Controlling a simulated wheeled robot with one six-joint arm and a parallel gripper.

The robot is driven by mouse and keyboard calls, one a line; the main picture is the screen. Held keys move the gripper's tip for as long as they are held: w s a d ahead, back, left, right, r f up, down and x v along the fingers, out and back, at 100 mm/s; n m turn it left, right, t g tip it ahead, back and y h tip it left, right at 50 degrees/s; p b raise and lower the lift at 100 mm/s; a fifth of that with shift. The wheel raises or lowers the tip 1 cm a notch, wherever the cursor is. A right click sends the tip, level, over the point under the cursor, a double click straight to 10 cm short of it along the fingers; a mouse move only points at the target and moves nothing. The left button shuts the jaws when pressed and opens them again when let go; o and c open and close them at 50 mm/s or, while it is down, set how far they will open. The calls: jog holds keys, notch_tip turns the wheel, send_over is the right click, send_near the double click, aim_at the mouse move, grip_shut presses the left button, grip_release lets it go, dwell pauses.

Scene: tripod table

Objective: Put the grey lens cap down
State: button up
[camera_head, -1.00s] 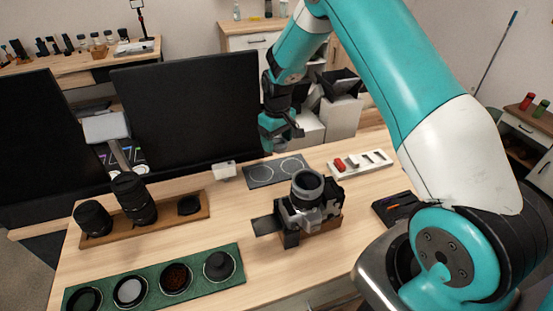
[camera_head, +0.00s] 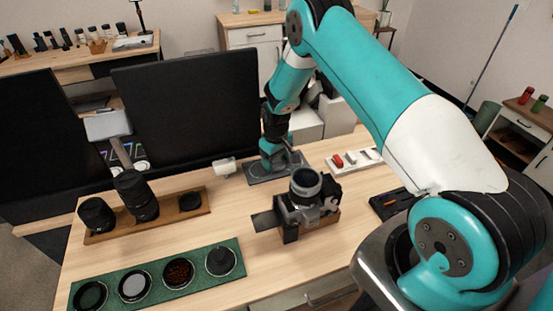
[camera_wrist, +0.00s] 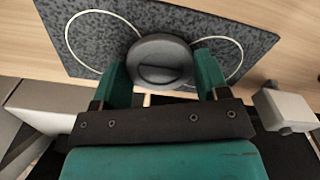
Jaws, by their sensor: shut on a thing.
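The grey lens cap (camera_wrist: 160,60) is a dark round disc with a bar across its face, seen in the wrist view. My gripper (camera_wrist: 160,75) is shut on it, one green finger on each side. The cap is over the dark speckled mat (camera_wrist: 98,30), between its two white circle outlines and covering the inner edge of each. In the head view my gripper (camera_head: 281,164) is low over the mat (camera_head: 256,178), and the cap cannot be made out there. Whether the cap touches the mat, I cannot tell.
A camera with an upward-facing lens (camera_head: 305,182) stands just in front of the mat. A white tray (camera_head: 366,164) with a red item is to the right. A small white object (camera_head: 224,167) is to the left. The wooden lens tray (camera_head: 172,217) and green tray (camera_head: 215,286) are nearer.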

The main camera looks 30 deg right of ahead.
aim_at(276, 162)
jog(key=o, duration=1)
jog(key=shift+c, duration=0.2)
jog(key=s+a+r+b, duration=0.2)
jog(key=a+r, duration=0.1)
jog(key=r, duration=0.6)
jog(key=s+a+r+b, duration=0.1)
jog(key=a+r, duration=0.1)
jog(key=r, duration=0.7)
jog(key=s+a+r+n+y, duration=0.2)
jog(key=s+a+r, duration=0.35)
jog(key=s, duration=0.25)
jog(key=s+a+r+n+y, duration=0.1)
jog(key=s+a+r, duration=0.45)
jog(key=s, duration=0.25)
jog(key=s+a+r+n+y, duration=0.1)
jog(key=s+a+r, duration=0.1)
jog(key=s, duration=1.1)
jog(key=shift+s+a+r+n, duration=0.3)
jog(key=shift+a+r+n, duration=0.1)
jog(key=shift+a, duration=0.15)
